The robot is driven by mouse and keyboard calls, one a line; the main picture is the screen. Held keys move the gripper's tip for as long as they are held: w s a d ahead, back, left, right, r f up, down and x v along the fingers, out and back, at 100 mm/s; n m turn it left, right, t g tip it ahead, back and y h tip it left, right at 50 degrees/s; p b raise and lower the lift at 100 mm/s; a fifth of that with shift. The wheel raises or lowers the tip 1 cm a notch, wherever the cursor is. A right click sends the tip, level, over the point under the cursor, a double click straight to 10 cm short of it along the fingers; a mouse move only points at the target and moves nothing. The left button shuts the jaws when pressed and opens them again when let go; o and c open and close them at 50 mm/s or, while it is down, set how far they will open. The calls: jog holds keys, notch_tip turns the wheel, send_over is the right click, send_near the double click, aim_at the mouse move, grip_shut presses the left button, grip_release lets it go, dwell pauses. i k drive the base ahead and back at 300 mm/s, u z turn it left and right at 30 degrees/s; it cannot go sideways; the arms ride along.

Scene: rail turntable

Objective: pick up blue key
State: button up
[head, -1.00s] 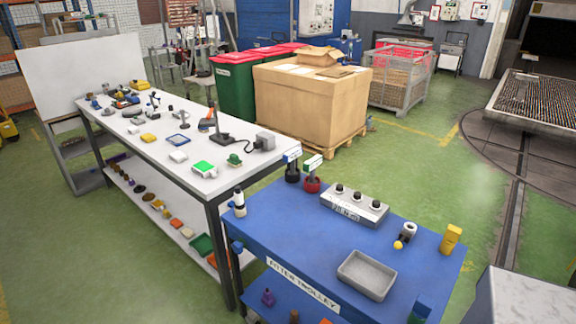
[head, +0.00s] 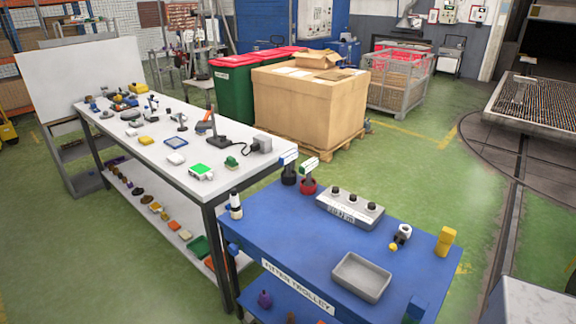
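No plainly key-shaped blue object can be made out in the head view. On the far left corner of the blue trolley (head: 290,228) stands a black-based item (head: 289,177) with a white and blue tag on top. It may be the blue key, but it is too small to tell. Right next to it stands a red-based item (head: 308,186) with a white and green tag. My gripper is not in view.
The trolley also holds a grey box with black knobs (head: 349,208), an empty grey tray (head: 361,277) and a yellow block (head: 445,241). A white table (head: 228,186) with several small items stands to the left.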

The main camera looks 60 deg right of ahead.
aim_at(286, 160)
jog(key=z, duration=0.05)
jog(key=i, duration=0.9)
